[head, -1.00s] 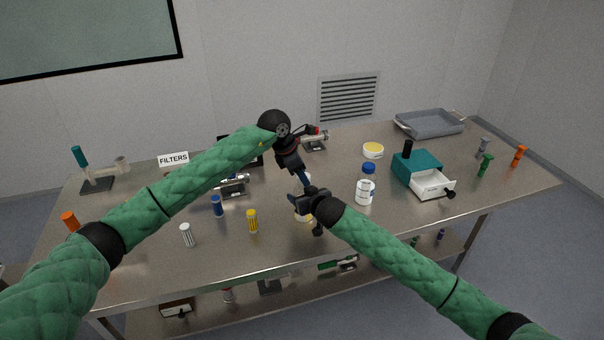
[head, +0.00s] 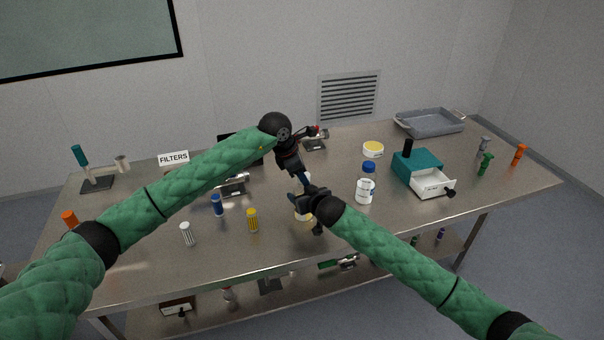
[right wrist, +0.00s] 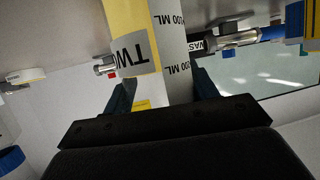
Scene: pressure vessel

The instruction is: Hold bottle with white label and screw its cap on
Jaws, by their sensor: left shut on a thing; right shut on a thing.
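My right gripper (head: 312,201) is shut on a bottle (head: 304,216), whose lower part shows white and yellow beneath the fingers in the head view. In the right wrist view the bottle (right wrist: 176,60) runs between the fingers, with a white side marked 100 ML and a yellow side with black letters. My left gripper (head: 301,182) comes down from above and is shut at the bottle's upper end, close to the right gripper. What it grips, presumably the cap, is hidden by the fingers. A second bottle (head: 365,190) with a blue cap and white label stands to the right.
On the steel table (head: 330,245) stand a yellow-capped vial (head: 252,221), a blue vial (head: 217,206) and a white vial (head: 187,235). To the right are a teal box with an open white drawer (head: 431,184), a yellow-topped jar (head: 373,149) and a grey tray (head: 430,124).

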